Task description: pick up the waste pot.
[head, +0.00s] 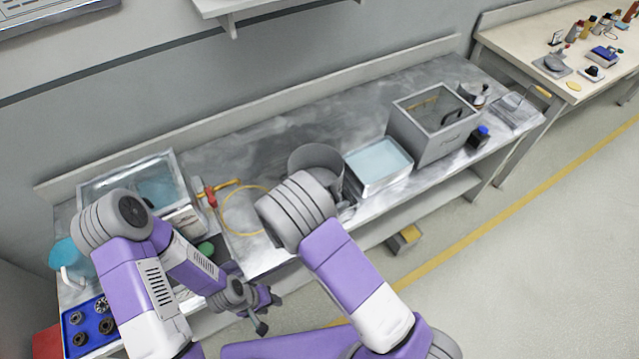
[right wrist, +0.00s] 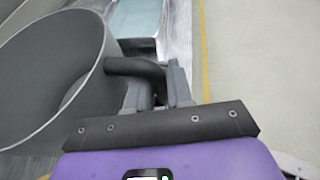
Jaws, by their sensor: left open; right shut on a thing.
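The waste pot is a grey round open pot (head: 316,157) on the metal bench in the head view, partly hidden behind my right arm. In the right wrist view the pot (right wrist: 48,68) fills the left side, and its dark curved handle (right wrist: 138,69) reaches between the fingers of my right gripper (right wrist: 160,85). The right gripper is shut on that handle. In the head view the right arm covers most of the right gripper. My left gripper (head: 262,312) is open and empty, low in front of the bench edge.
A tray of pale liquid (head: 378,183) stands right of the pot, with a grey box (head: 432,150) beyond it. A clear tank (head: 128,178), a red-handled tool (head: 209,193) and a yellow loop (head: 224,222) are to the left. A blue tray (head: 90,345) holds several round parts.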

